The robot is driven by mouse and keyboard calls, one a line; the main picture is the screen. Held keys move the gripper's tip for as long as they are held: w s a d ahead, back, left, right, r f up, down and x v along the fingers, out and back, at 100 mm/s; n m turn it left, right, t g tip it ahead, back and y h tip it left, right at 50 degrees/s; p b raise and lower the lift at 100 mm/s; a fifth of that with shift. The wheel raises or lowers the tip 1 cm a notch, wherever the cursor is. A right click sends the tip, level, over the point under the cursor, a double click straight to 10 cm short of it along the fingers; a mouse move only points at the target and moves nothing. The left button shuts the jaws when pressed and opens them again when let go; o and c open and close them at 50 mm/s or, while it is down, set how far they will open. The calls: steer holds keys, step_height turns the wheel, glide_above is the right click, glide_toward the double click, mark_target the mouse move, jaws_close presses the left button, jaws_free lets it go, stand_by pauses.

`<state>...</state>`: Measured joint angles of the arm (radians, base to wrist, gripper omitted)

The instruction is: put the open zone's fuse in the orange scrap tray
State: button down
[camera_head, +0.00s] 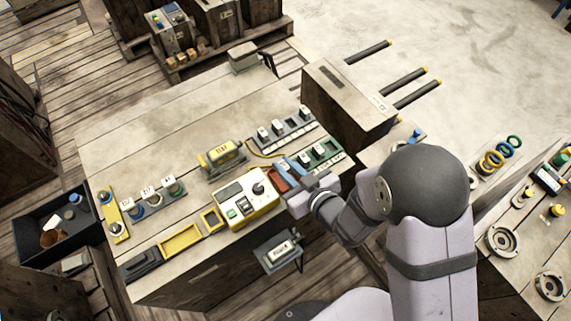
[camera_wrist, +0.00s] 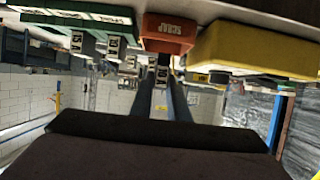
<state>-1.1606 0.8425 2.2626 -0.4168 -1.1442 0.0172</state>
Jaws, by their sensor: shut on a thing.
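The orange scrap tray (camera_head: 279,180) is on the bench, beside the yellow control box. In the wrist view the tray (camera_wrist: 168,32) shows its label upside down, just beyond my fingertips. My gripper (camera_head: 296,183) is close to the tray in the head view. In the wrist view my gripper (camera_wrist: 161,85) is shut on a small fuse (camera_wrist: 161,75) with a pale marked face, between the two dark fingers. The head view does not show the held fuse clearly. I cannot tell whether the fuse touches the tray.
A green rack (camera_head: 333,154) with several fuses stands close behind my gripper, and a grey rack (camera_head: 292,138) lies beyond. The yellow control box (camera_head: 262,207) is left of the gripper. A tall wooden block (camera_head: 345,108) stands behind. The bench's back left is clear.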

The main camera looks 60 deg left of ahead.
steer(key=shift+f+b, duration=1.05)
steer(key=shift+f, duration=0.4)
steer(key=c, duration=1.3)
jaws_free()
steer(key=shift+r, duration=0.1)
steer(key=shift+r+p, duration=3.15)
steer(key=shift+r, duration=0.75)
